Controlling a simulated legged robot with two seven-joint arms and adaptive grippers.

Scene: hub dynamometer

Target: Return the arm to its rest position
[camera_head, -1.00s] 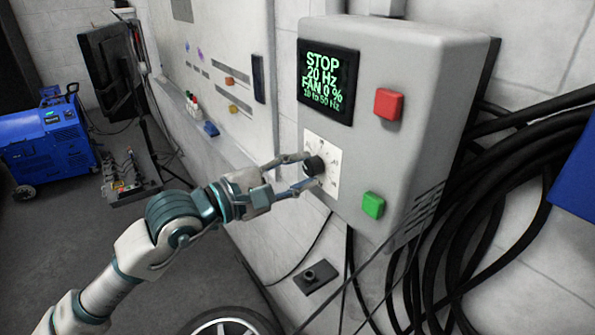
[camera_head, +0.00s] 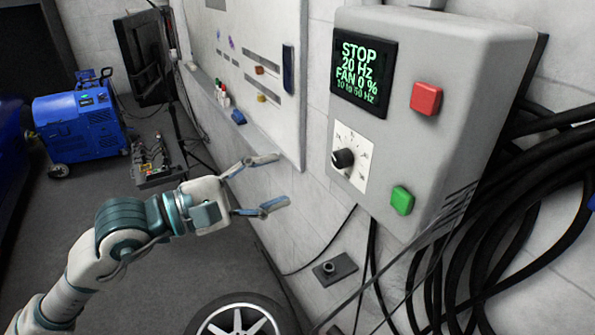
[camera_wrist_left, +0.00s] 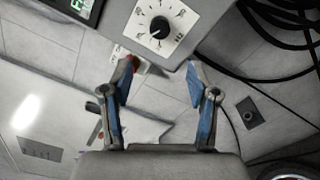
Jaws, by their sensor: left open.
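My left gripper (camera_head: 270,182) is open and empty in the head view, its fingers spread. It stands to the left of the grey control box (camera_head: 440,60) and apart from it. The black knob (camera_head: 343,158) on its white dial plate is free, with nothing touching it. In the left wrist view the open fingers of my left gripper (camera_wrist_left: 162,82) point toward the box, and the knob (camera_wrist_left: 159,27) shows beyond the fingertips. The display (camera_head: 362,72) reads STOP, 20 Hz, FAN 0 %, 10 to 50 Hz. My right gripper is not in view.
A red button (camera_head: 426,98) and a green button (camera_head: 402,200) stick out from the box. Black cables (camera_head: 500,215) hang at the right. A whiteboard (camera_head: 235,50) with markers is on the wall. A wheel (camera_head: 240,318) is below, and a blue machine (camera_head: 80,125) stands at the left.

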